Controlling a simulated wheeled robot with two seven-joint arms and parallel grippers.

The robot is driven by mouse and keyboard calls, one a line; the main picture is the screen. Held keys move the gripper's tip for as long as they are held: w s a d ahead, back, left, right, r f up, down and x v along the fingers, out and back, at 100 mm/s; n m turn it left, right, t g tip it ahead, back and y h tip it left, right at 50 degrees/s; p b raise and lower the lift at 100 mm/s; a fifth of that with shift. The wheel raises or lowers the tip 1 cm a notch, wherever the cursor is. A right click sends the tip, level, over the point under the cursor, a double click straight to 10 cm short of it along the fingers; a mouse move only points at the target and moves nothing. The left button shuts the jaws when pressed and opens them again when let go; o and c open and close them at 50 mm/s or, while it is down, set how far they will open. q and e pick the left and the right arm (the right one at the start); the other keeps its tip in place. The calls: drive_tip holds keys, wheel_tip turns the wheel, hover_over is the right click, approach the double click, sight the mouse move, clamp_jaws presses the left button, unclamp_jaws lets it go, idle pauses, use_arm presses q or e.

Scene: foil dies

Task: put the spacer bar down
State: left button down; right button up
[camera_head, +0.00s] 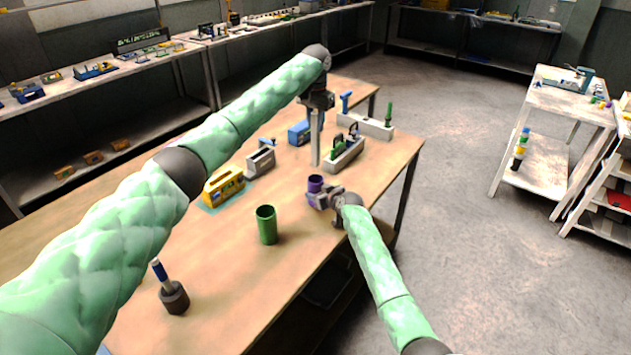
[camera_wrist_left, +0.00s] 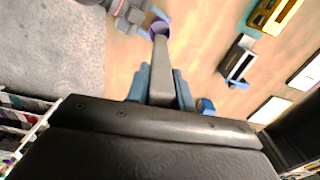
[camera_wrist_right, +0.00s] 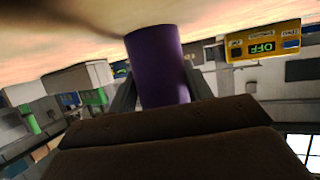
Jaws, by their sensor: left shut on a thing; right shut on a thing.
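The spacer bar (camera_head: 316,140) is a long grey bar hanging upright from my left gripper (camera_head: 317,106) above the far part of the table. In the left wrist view the bar (camera_wrist_left: 161,72) sits between the two blue-grey fingers and points away from the wrist. My right gripper (camera_head: 322,197) is lower and nearer, shut on a purple cup (camera_head: 315,183). The cup (camera_wrist_right: 157,62) fills the space between the fingers in the right wrist view. Whether the bar's lower end touches anything is hard to tell.
On the wooden table (camera_head: 220,290) stand a green cup (camera_head: 267,226), a yellow device (camera_head: 223,187), a grey slotted block (camera_head: 261,161), a grey tray (camera_head: 345,153), a long pale block (camera_head: 366,125) and a blue-handled tool in a dark base (camera_head: 174,297). The near tabletop is mostly clear.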

sight(315, 133)
use_arm(q)
wheel_tip(315, 133, down, 16)
drive_tip(key=shift+f, duration=0.1)
idle(0.5)
drive_tip(key=c, duration=1.2)
unclamp_jaws()
wheel_tip(315, 133, up, 12)
drive_tip(key=shift+r, duration=0.1)
use_arm(e)
drive_tip(key=o, duration=1.1)
